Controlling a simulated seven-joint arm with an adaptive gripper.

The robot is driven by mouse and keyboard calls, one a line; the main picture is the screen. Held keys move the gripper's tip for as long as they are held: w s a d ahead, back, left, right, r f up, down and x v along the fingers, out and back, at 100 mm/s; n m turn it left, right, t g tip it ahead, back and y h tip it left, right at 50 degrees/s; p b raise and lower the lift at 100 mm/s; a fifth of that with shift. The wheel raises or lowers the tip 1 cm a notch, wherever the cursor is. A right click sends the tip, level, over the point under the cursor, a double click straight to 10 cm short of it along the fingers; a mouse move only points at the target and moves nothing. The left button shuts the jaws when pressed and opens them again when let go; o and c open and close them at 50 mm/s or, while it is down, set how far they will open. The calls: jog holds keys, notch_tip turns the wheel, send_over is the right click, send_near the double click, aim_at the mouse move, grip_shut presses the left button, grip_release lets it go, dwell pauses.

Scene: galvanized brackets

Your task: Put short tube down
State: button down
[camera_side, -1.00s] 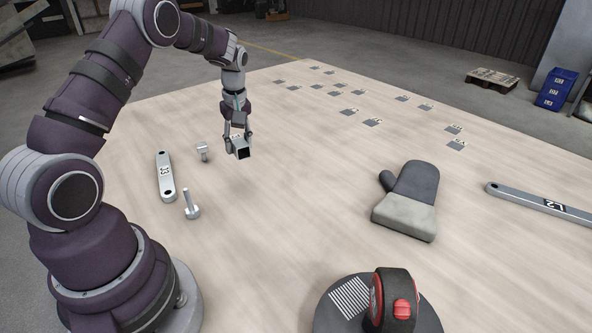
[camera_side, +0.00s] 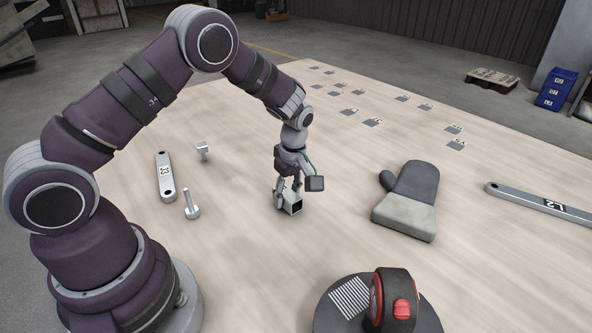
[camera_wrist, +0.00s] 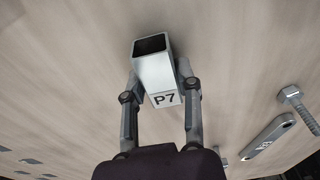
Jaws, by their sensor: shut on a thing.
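The short tube (camera_side: 292,205) is a square, hollow, galvanized piece with a dark open end. My gripper (camera_side: 287,196) is shut on it, low over the middle of the table. In the side view I cannot tell whether the tube touches the table. In the wrist view the short tube (camera_wrist: 156,72) sits between the two fingers of my gripper (camera_wrist: 158,84), with its open end away from the palm and a P7 label on the near face.
A grey oven mitt (camera_side: 408,200) lies to the right. A flat link bar (camera_side: 165,177) and two bolts (camera_side: 192,205) (camera_side: 202,151) are to the left. A long bar marked L2 (camera_side: 540,203) lies far right. A round dark base with a red-and-black device (camera_side: 392,298) stands in front. Table around the tube is clear.

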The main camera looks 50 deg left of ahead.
aim_at(293, 198)
jog(key=shift+f, duration=0.2)
jog(key=shift+f, duration=0.1)
jog(key=c, duration=0.8)
grip_release()
notch_tip(293, 198, up, 12)
jog(key=d, duration=0.2)
jog(key=s+d+r+m+t, duration=0.1)
jog(key=s+r+m+t, duration=0.1)
jog(key=m, duration=0.4)
jog(key=s+d+r+m+t+h, duration=0.1)
jog(key=s+r+m, duration=0.2)
jog(key=s+m, duration=0.3)
jog(key=s+d+r+m+t, duration=0.1)
jog(key=s+r+m+t, duration=0.1)
jog(key=s+m, duration=0.4)
jog(key=shift+d+r+t+h, duration=0.15)
jog(key=shift+r+h, duration=0.05)
jog(key=shift+r, duration=0.2)
jog(key=shift+d+r+t+h, duration=0.1)
jog(key=shift+r+t+h, duration=0.1)
jog(key=shift+r, duration=0.2)
